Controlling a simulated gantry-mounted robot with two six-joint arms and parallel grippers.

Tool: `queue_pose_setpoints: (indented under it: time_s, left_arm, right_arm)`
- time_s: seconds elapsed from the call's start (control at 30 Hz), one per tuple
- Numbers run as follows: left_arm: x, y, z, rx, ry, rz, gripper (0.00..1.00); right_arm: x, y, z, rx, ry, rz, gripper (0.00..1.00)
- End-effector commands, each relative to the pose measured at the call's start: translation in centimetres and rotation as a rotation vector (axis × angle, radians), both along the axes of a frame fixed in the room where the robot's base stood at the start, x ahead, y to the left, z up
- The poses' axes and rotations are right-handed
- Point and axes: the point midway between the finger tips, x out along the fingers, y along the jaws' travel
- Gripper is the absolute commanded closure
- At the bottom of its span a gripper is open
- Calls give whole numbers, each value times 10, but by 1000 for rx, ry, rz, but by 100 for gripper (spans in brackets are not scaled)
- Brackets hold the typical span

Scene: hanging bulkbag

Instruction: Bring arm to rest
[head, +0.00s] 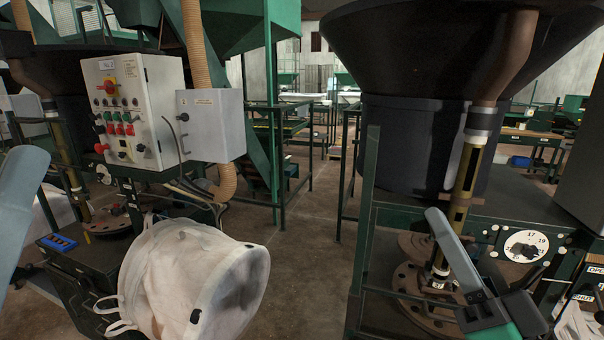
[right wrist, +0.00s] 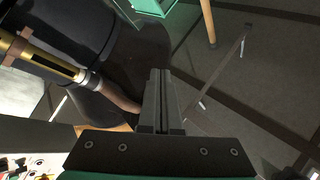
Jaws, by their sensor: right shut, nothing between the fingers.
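My right gripper (head: 538,273) is at the lower right of the head view, in front of the dark machine frame and near the round white dial (head: 526,246). Its dark fingers are together with nothing between them. They also show closed in the right wrist view (right wrist: 160,75), pointing away from the black mounting plate. A grey-blue link of my right arm rises beside the gripper. Only a grey-blue link of my left arm shows at the left edge of the head view; the left gripper is out of sight.
A black hopper (head: 410,145) and brass-coloured tube (head: 465,180) stand left of the right gripper. Bare floor (head: 310,240) lies between the machines.

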Motion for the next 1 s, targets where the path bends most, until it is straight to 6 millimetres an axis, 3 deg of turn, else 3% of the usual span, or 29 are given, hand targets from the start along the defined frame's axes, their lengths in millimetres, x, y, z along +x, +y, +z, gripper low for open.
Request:
queue_pose_setpoints:
  time_s: [0.03, 0.1, 0.2, 0.27, 0.33, 0.4, 0.67, 1.0]
  left_arm:
    - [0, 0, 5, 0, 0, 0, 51]
    - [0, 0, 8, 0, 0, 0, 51]
    - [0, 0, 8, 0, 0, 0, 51]
    - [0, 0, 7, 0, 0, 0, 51]
    - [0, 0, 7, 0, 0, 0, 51]
    - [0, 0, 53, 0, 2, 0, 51]
    - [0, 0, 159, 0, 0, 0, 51]
    - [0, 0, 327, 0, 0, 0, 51]
  right_arm:
    - [-21, 11, 37, -50, -84, -22, 100]
    - [-52, 20, 75, -124, -189, -84, 100]
    - [-99, 16, 116, -232, -328, -234, 100]
    - [-128, 2, 126, -338, -382, -402, 100]
    - [-122, -4, 119, -493, -351, -545, 100]
    - [-122, -4, 166, -482, -355, -534, 100]
    - [-122, -4, 271, -479, -353, -530, 100]
    - [-121, -4, 438, -479, -352, -529, 100]
